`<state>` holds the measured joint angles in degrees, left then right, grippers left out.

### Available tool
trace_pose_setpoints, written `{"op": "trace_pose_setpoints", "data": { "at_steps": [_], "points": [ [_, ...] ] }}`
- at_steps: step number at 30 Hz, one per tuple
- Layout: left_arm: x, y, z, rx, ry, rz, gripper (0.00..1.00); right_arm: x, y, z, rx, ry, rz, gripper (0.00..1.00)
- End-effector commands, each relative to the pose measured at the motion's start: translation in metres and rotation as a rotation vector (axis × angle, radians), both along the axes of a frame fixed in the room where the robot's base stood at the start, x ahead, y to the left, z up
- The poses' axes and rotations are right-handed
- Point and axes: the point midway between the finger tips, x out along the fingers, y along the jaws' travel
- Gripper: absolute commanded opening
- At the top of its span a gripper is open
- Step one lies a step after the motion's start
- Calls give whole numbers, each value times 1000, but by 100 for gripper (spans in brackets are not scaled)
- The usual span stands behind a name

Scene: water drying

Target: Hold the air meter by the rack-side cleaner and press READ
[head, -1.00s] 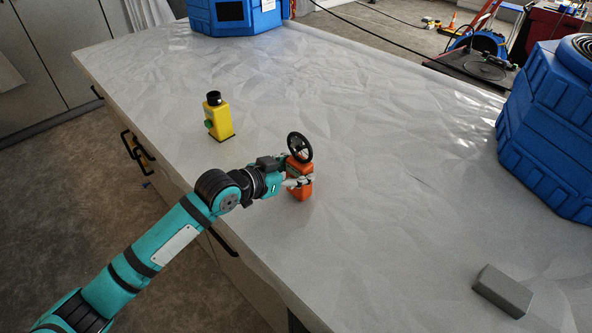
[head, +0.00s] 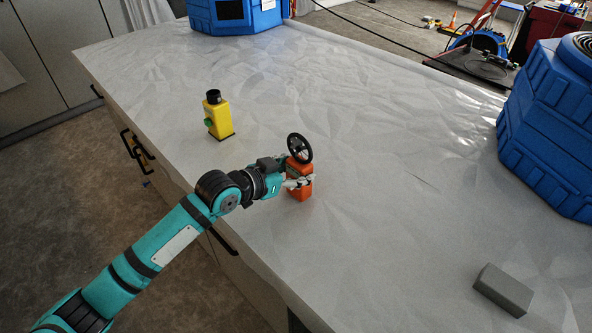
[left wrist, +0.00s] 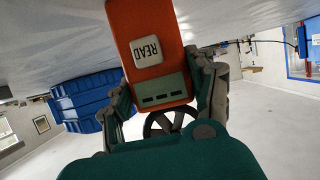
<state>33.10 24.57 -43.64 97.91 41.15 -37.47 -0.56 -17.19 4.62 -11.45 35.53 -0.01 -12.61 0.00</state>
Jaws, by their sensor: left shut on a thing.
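The air meter is an orange box (head: 299,190) with a black spoked fan wheel (head: 300,148) on top. It stands roughly upright at the near left part of the counter; whether its base touches the counter I cannot tell. My left gripper (head: 297,183) is shut on it, one finger on each side. My right gripper is not in view.
A blue cleaner (head: 232,14) stands at the counter's far end and another blue unit (head: 550,130) at the right edge. A yellow device (head: 218,119) with a black top stands left of the meter. A grey block (head: 502,290) lies at lower right. The middle of the counter (head: 390,170) is clear.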

Motion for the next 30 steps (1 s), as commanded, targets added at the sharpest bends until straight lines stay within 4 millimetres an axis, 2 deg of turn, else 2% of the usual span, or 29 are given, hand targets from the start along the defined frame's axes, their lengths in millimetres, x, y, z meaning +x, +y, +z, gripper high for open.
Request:
{"op": "trace_pose_setpoints", "data": {
  "at_steps": [1,4,5,30],
  "points": [
    [0,0,0,1,1,0,20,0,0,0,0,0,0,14],
    [0,0,0,1,1,0,20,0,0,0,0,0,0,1],
    [0,0,0,1,1,0,20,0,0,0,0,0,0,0],
    [0,0,0,0,0,0,20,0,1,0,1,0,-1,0]
  ]
}}
